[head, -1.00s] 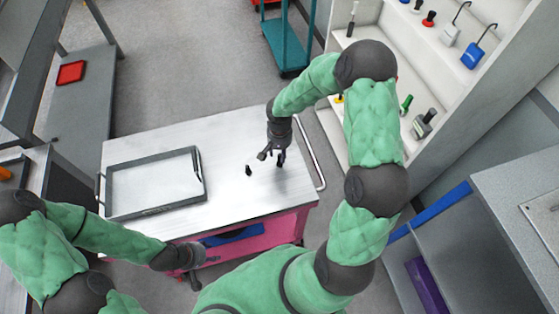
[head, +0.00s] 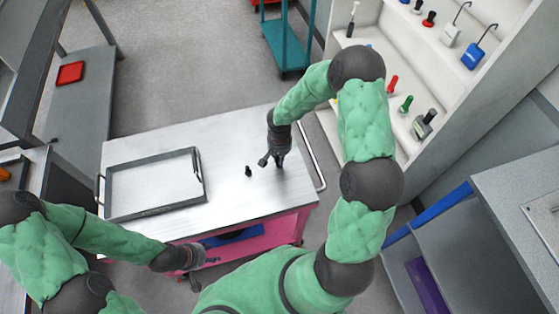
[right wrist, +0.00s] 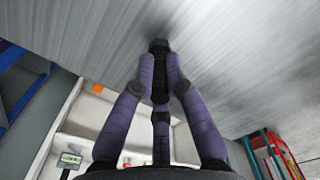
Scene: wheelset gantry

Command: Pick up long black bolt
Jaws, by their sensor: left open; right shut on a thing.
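My right gripper (head: 272,162) is over the right part of the metal cart top (head: 225,200). In the right wrist view its purple-padded fingers (right wrist: 160,75) are shut on a long black bolt (right wrist: 159,46), whose dark head shows beyond the fingertips. I cannot tell whether the bolt touches the cart top. My left gripper (head: 195,268) is open and empty at the front edge of the cart.
A grey-rimmed tray (head: 152,214) lies on the left part of the cart, with a dark thin item at its right rim. A shelf unit with tools (head: 415,75) stands at the right. A teal trolley (head: 287,45) is behind. The cart's middle is mostly clear.

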